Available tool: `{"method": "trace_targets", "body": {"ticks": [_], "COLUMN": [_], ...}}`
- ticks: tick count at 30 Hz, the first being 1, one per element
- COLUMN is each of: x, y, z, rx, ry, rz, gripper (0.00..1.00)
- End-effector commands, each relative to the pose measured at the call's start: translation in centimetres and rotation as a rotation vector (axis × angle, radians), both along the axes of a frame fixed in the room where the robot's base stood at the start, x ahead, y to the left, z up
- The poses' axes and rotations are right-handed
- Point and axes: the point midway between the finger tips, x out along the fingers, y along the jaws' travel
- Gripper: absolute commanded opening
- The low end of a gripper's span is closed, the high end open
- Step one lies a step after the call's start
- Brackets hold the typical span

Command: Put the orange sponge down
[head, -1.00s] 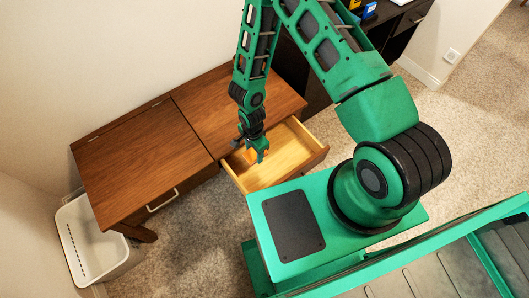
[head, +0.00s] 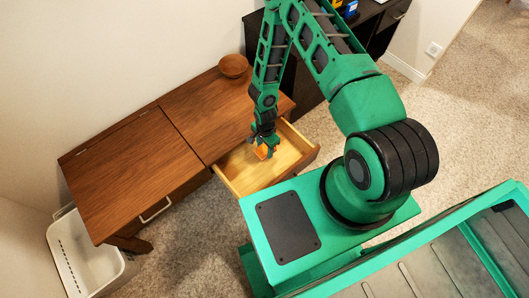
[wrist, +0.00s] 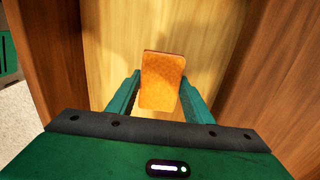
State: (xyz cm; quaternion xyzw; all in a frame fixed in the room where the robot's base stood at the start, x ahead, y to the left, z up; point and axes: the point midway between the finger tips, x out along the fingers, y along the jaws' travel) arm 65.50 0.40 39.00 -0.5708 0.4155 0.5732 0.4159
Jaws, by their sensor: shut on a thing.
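The orange sponge (wrist: 162,82) is between the two fingers of my gripper (wrist: 158,98) in the wrist view, with the fingers against its sides. In the head view the sponge (head: 262,152) shows partly below my gripper (head: 267,146), over the open drawer (head: 233,179) of the wooden desk. The pale wooden drawer floor (wrist: 112,45) lies behind the sponge in the wrist view. I cannot tell whether the sponge touches the floor. The drawer looks otherwise empty.
The brown desk top (head: 125,155) is mostly bare, with a wooden bowl (head: 233,66) at its back. A white bin (head: 80,258) stands at the desk's left end. A dark desk (head: 372,25) stands behind to the right.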

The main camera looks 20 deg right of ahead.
Motion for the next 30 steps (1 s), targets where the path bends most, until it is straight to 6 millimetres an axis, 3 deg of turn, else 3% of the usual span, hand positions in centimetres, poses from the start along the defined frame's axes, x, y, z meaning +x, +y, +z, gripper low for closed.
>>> {"method": "trace_targets", "body": {"ticks": [7, 18, 19, 21, 30], "x": [-0.1, 0.0, 0.0, 0.0, 0.0], "y": [0.0, 0.0, 0.0, 0.0, 0.0], "z": [-3.2, -3.6, -3.6, -3.6, -3.6], "rx": [0.000, 0.000, 0.000, 0.000, 0.000], "ry": [0.002, 0.000, 0.000, 0.000, 0.001], "rz": [0.001, 0.000, 0.000, 0.000, 0.000], "gripper": [0.18, 0.18, 0.48, 0.65, 0.65]}}
